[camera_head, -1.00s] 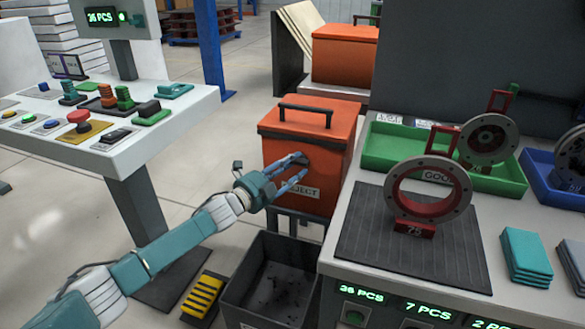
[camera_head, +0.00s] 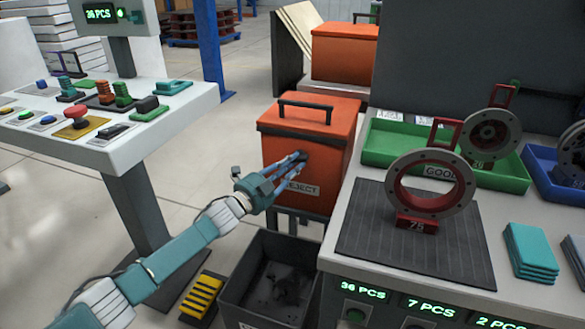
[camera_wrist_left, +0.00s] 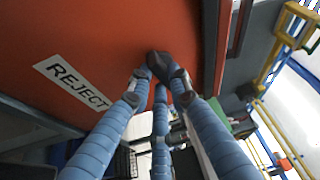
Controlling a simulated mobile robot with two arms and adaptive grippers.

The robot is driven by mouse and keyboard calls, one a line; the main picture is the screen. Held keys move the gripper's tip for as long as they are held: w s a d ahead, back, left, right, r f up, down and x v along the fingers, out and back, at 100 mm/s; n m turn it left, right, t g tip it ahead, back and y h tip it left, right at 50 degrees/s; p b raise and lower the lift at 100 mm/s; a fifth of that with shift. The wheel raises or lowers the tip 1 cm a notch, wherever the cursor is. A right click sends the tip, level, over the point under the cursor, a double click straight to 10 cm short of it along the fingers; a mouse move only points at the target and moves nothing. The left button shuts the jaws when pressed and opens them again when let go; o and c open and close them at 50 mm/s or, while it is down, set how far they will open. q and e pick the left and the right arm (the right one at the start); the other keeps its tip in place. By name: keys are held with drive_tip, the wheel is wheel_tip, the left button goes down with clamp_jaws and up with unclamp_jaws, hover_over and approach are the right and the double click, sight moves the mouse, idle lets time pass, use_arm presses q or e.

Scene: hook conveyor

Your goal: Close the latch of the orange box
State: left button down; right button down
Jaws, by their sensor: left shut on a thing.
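The orange box (camera_head: 338,133) with a black handle on its lid and a REJECT label stands on a stand between the console and the right table. Its lid looks shut. My left gripper (camera_head: 302,157) reaches its front face, fingers together around a small dark latch knob. In the left wrist view the fingertips of my left gripper (camera_wrist_left: 163,76) close on the dark latch (camera_wrist_left: 158,62) beside the REJECT label. The fingers hide much of the latch, so its exact position cannot be told. My right gripper is not in view.
A dark open bin (camera_head: 268,275) stands below the box. The white button console (camera_head: 170,105) is at left. The right table holds a grey mat (camera_head: 365,240), a ring part (camera_head: 432,185) and a green tray (camera_head: 510,178). Another orange box (camera_head: 345,55) is behind.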

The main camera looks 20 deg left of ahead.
use_arm(q)
drive_tip(key=shift+d+f+n+t+y+b, duration=0.15)
drive_tip(key=shift+n+t+y+b, duration=0.6)
drive_tip(key=shift+n, duration=2.55)
drive_tip(key=shift+d+n+t+y+b, duration=0.3)
drive_tip(key=shift+n+t+y, duration=0.95)
drive_tip(key=shift+n, duration=2.05)
drive_tip(key=shift+d+f+n+t+y+b, duration=0.15)
drive_tip(key=shift+n+t+y+b, duration=0.35)
drive_tip(key=shift+n+y, duration=1.9)
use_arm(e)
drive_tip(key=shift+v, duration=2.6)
use_arm(q)
drive_tip(key=shift+n+h, duration=0.9)
drive_tip(key=shift+n, duration=0.2)
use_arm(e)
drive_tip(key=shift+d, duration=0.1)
use_arm(q)
drive_tip(key=c, duration=1.6)
unclamp_jaws()
drive_tip(key=shift+r, duration=0.15)
drive_tip(key=v, duration=1.2)
